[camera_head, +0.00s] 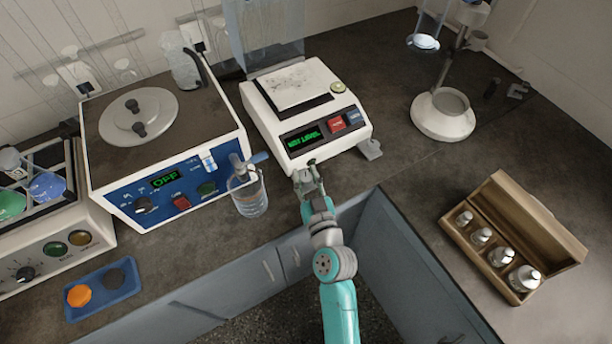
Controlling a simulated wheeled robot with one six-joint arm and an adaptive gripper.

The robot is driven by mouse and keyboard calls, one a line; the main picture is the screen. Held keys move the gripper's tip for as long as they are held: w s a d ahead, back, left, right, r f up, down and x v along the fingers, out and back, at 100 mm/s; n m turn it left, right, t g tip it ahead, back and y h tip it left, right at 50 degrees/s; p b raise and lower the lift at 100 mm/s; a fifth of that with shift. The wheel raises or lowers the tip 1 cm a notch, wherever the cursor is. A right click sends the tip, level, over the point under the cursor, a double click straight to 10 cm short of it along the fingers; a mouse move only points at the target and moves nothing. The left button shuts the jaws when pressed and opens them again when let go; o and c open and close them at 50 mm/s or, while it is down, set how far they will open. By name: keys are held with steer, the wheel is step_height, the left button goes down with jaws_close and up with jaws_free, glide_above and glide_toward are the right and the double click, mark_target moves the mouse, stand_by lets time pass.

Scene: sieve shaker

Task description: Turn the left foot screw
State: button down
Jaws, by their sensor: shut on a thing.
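A white balance (354,126) stands on the dark counter. Its green display (303,138) reads "NOT LEVEL". My gripper (305,177) is at the balance's front left corner, low by the counter edge. Its jaws are shut on the left foot screw, which the fingers hide almost wholly. The right foot (370,148) sticks out, grey, at the front right corner. A round bubble level (338,87) shows on the balance's top right; its bubble is too small to read.
A wooden box of weights (530,235) lies at the right. A blue tray (102,306) sits at the lower left.

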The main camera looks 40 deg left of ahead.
steer(key=shift+f, duration=0.1)
steer(key=c, duration=0.8)
jaws_free()
steer(key=shift+o, duration=0.2)
steer(key=v, duration=1.2)
